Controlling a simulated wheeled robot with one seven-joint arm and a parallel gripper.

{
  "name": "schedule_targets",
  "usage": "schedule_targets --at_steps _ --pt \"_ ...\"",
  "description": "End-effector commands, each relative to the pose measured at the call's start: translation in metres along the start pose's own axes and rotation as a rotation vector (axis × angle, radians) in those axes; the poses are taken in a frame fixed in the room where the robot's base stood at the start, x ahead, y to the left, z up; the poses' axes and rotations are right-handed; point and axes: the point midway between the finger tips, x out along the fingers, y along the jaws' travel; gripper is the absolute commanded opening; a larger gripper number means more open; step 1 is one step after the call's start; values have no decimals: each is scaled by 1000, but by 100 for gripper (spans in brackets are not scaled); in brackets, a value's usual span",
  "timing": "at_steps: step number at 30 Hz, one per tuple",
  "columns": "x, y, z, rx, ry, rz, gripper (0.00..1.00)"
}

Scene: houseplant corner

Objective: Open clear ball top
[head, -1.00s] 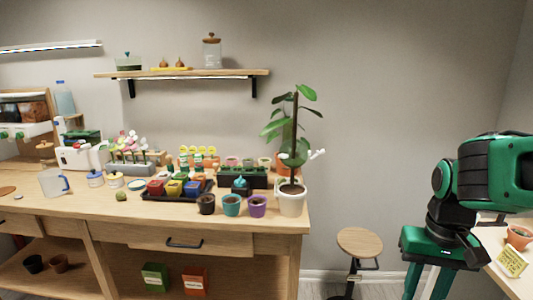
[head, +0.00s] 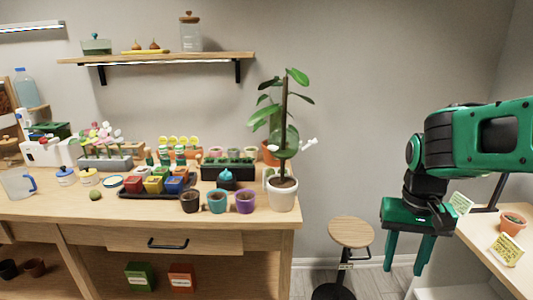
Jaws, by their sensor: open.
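A tall potted plant (head: 284,105) with broad leaves stands in a white pot (head: 283,195) at the right end of the wooden workbench. Partway up its stem is a rounded see-through or greenish shape (head: 286,141), which may be the clear ball. Small white pieces (head: 310,142) stick out to its right. It is too small to tell whether its top is open. My gripper (head: 408,250) is open and empty, fingers pointing down. It is well to the right of the plant, over the floor gap, and not touching anything.
A round wooden stool (head: 351,232) stands between the workbench (head: 130,212) and a side table (head: 500,250) at right. Several small pots and a dark tray (head: 160,193) crowd the bench beside the plant. A wall shelf (head: 155,57) hangs above left.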

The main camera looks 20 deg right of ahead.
Motion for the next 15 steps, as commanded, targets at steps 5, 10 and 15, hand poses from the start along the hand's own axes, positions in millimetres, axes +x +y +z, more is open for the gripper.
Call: schedule_targets --at_steps 5,10,15 --pt "6 -19 -47 74 40 112 41" --pt "9 -42 -89 148 128 228 41" --pt "5 -74 -126 210 265 338 41"
